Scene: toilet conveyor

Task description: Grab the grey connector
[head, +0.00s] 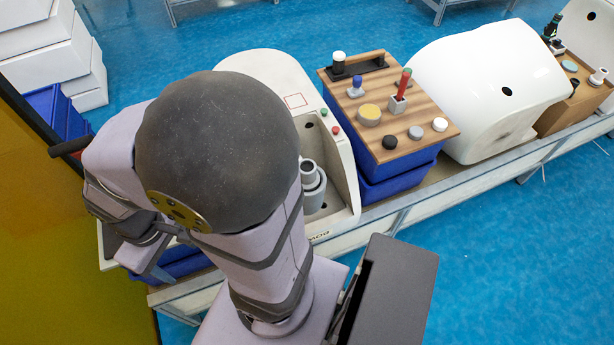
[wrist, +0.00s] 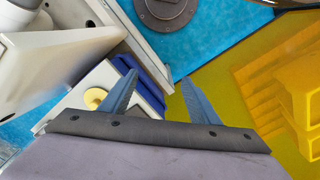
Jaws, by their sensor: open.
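A grey, stepped cylindrical piece (head: 311,180), which looks like the grey connector, stands upright in the recess of the white toilet unit (head: 340,160), just right of my arm in the head view. I cannot make it out in the wrist view. My gripper (wrist: 159,76) shows in the wrist view with its two blue-grey fingers spread apart and nothing between them. It hangs by a blue bin and a white surface, away from the connector. In the head view my arm's large dark joint hides part of the toilet unit.
A wooden-topped blue crate (head: 430,112) with several knobs and small parts stands right of the unit. Another white toilet shell (head: 485,80) is beyond it. A yellow round piece (wrist: 95,98) lies left of the fingers.

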